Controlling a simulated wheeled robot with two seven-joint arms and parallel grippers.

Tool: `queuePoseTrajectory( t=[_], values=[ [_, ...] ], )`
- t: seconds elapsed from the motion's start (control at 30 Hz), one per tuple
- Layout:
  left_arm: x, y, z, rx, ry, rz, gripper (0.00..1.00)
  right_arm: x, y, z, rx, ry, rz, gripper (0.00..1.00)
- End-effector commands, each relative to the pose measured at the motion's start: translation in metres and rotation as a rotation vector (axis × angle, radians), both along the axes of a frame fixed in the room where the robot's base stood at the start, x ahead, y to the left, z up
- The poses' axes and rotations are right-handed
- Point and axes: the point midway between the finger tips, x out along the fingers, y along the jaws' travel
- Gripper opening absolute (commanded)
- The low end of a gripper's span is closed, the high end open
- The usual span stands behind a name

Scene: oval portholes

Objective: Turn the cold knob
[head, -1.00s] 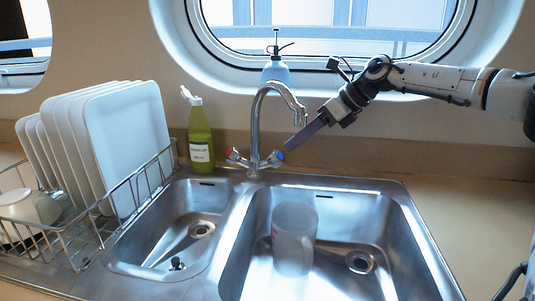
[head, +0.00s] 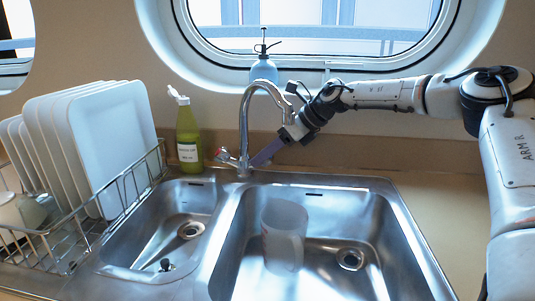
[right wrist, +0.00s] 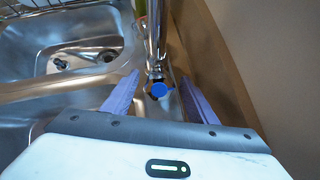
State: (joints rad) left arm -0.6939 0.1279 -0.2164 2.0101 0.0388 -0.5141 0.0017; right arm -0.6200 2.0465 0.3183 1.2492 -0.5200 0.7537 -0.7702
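The cold knob, with a blue cap (right wrist: 159,90), shows in the right wrist view at the base of the faucet, between the two purple fingers of my right gripper (right wrist: 159,77). The fingers are open, one on each side of the knob; I cannot tell whether either touches it. In the head view my right gripper (head: 257,160) reaches the right side of the faucet (head: 244,120) and hides the blue knob. The red-marked hot knob (head: 222,154) is on the faucet's left. My left gripper is not in view.
A steel double sink (head: 330,184) lies in front, with a translucent cup (head: 284,235) in the right basin. A green soap bottle (head: 187,135) and a blue spray bottle (head: 263,70) stand behind. A rack of plates (head: 105,130) is left. The right counter is clear.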

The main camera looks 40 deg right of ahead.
Motion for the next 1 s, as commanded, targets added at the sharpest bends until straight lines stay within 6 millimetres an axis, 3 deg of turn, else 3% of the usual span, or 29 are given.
queuePoseTrajectory(
  t=[0.03, 0.23, 0.27, 0.6, 0.93, 0.97, 1.0],
  values=[
    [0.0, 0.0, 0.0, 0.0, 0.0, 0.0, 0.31, 0.0, 0.0, 0.0, 0.0, 0.0, 0.0, 0.46],
    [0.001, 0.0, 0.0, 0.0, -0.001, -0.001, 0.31, 0.0, 0.0, 0.0, 0.0, 0.0, 0.0, 0.12],
    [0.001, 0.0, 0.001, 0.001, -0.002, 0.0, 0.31, 0.0, 0.0, 0.0, 0.0, 0.0, 0.0, 0.12],
    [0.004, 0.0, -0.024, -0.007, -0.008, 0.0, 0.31, 0.0, 0.001, -0.004, -0.099, -0.042, 0.102, 0.12],
    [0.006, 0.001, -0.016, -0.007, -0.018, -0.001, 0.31, -0.001, 0.001, 0.0, -0.116, -0.047, 0.118, 0.12],
    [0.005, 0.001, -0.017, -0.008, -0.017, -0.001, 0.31, -0.001, 0.001, 0.0, -0.116, -0.047, 0.118, 0.37],
    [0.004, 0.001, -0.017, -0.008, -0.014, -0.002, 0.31, -0.001, 0.001, 0.0, -0.115, -0.047, 0.117, 0.44]
  ],
)
